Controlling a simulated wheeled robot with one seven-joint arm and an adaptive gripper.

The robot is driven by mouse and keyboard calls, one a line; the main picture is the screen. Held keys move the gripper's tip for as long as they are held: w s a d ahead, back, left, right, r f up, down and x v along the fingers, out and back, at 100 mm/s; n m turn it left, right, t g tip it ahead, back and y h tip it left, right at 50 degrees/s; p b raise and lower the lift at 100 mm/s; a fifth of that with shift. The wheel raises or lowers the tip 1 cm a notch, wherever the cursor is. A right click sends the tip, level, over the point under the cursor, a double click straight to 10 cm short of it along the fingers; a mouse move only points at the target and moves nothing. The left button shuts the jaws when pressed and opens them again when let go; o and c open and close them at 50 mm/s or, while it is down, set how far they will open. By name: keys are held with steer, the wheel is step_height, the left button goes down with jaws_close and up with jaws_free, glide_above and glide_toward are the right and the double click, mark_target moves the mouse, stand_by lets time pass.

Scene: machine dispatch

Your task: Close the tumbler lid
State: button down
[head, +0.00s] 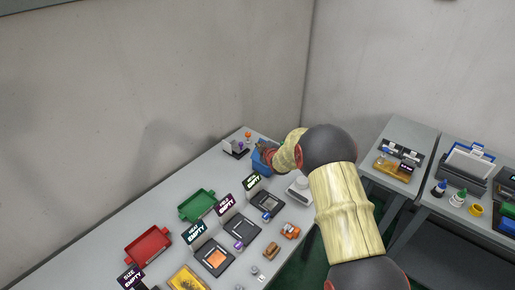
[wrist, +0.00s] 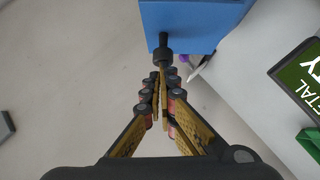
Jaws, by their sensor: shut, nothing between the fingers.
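The tumbler appears to be the blue box-like body (wrist: 195,22) at the top of the wrist view. A dark knob or handle (wrist: 163,54) stands out from its near edge. In the head view a blue part of it (head: 258,165) shows at the far end of the bench, partly hidden by my arm. My gripper (wrist: 161,88) is shut and empty, its fingertips just below the dark knob in the picture. I cannot tell whether they touch it. Whether the lid is open is not clear. My gripper is mostly hidden behind my arm in the head view.
The grey bench (head: 90,235) holds a green tray (head: 196,206), a red tray (head: 148,246) and several labelled stations. A green sign (wrist: 302,75) stands to the right of my gripper. A small purple-topped item (wrist: 184,60) is close beside the knob.

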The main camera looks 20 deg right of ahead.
steer(key=shift+w+d+m+g+y+p, duration=0.4)
steer(key=shift+w+d+g+p, duration=0.15)
steer(key=shift+d, duration=0.25)
steer(key=shift+w+d+f+p, duration=0.3)
steer(key=shift+w+d, duration=0.2)
steer(key=shift+d, duration=0.2)
steer(key=shift+w+d+f, duration=0.3)
steer(key=shift+w+d, duration=0.1)
steer(key=shift+d, duration=0.15)
steer(key=shift+w+d+f, duration=0.3)
steer(key=shift+w+d, duration=0.05)
steer(key=shift+d, duration=0.15)
steer(key=shift+w+d+f+b, duration=0.45)
steer(key=shift+w+d+f, duration=0.35)
steer(key=shift+d+f, duration=0.2)
steer(key=shift+r, duration=0.1)
